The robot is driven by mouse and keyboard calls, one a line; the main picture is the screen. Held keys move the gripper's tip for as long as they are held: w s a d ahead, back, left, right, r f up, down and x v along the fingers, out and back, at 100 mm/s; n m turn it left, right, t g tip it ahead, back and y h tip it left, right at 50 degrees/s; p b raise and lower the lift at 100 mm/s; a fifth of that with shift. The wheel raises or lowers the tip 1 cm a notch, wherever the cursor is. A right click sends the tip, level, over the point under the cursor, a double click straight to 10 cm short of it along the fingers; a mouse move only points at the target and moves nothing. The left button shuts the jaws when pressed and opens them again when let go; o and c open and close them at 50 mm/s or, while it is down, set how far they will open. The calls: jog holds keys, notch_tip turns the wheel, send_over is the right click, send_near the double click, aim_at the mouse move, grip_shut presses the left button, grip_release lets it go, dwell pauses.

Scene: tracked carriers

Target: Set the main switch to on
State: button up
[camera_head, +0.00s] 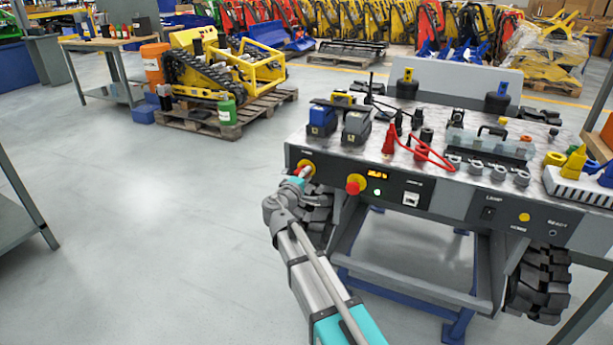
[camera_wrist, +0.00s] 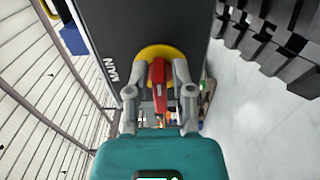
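The main switch is a red handle on a yellow round plate (camera_head: 307,166) at the left end of the bench's dark front panel. In the wrist view its red handle (camera_wrist: 158,84) stands in front of the yellow plate (camera_wrist: 160,51), beside a partly readable "MAIN" label. In the head view my gripper partly covers the switch.
Batteries (camera_head: 322,119) and tools stand on the bench top. A black track (camera_head: 317,214) lies below. Floor at left is clear.

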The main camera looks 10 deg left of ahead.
jog(key=shift+o, duration=0.6)
jog(key=shift+s, duration=0.1)
jog(key=v, duration=1.1)
jog(key=shift+s+a, duration=0.2)
jog(key=shift+s, duration=0.15)
jog(key=shift+d, duration=0.1)
